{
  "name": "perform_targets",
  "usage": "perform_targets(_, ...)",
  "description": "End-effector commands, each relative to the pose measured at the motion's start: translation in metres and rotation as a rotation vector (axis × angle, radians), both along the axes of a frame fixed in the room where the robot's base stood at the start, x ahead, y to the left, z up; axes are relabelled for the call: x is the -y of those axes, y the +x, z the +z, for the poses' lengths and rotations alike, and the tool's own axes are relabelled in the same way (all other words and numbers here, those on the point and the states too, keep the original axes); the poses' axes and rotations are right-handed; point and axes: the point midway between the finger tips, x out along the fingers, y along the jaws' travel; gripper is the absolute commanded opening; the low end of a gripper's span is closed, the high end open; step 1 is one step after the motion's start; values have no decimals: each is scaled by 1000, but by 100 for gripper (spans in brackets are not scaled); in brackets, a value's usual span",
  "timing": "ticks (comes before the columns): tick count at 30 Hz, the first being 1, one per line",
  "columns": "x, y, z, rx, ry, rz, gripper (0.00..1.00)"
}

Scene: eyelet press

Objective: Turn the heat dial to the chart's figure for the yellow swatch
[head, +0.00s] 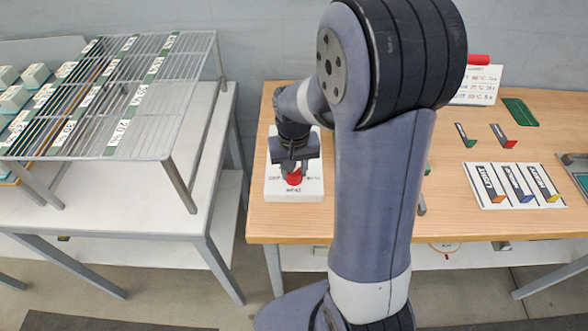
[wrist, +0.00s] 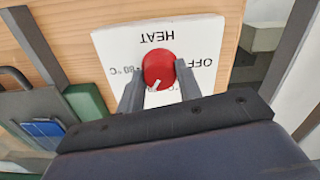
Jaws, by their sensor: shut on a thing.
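The red heat dial (wrist: 158,68) sits on a white panel (wrist: 110,42) marked HEAT, which appears upside down in the wrist view. My gripper (wrist: 159,76) is shut on the dial, one finger on each side. The dial's white mark points down and slightly left in that view, near partly hidden lettering. OFF and "80 °C" are printed at the sides. The head view also shows the dial (head: 294,178) under my gripper (head: 294,168). The chart (head: 482,84) stands at the back right, partly behind my arm, its figures too small to read surely. A card with a yellow-orange corner (head: 544,183) lies on the white board.
The white board (head: 483,204) also holds cards with orange and blue corners. Two loose cards (head: 465,134) (head: 503,135) and a green pad (head: 521,112) lie behind it. A wire rack (head: 150,100) stands on the left table. My arm hides the middle of the wooden table (head: 440,215).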

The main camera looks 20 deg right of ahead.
Motion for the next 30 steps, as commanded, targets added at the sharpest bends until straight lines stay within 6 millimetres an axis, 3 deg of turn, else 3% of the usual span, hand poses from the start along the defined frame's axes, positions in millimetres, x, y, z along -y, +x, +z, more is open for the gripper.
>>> perform_targets(30, 0, 0, 0, 2, -1, 923, 11)
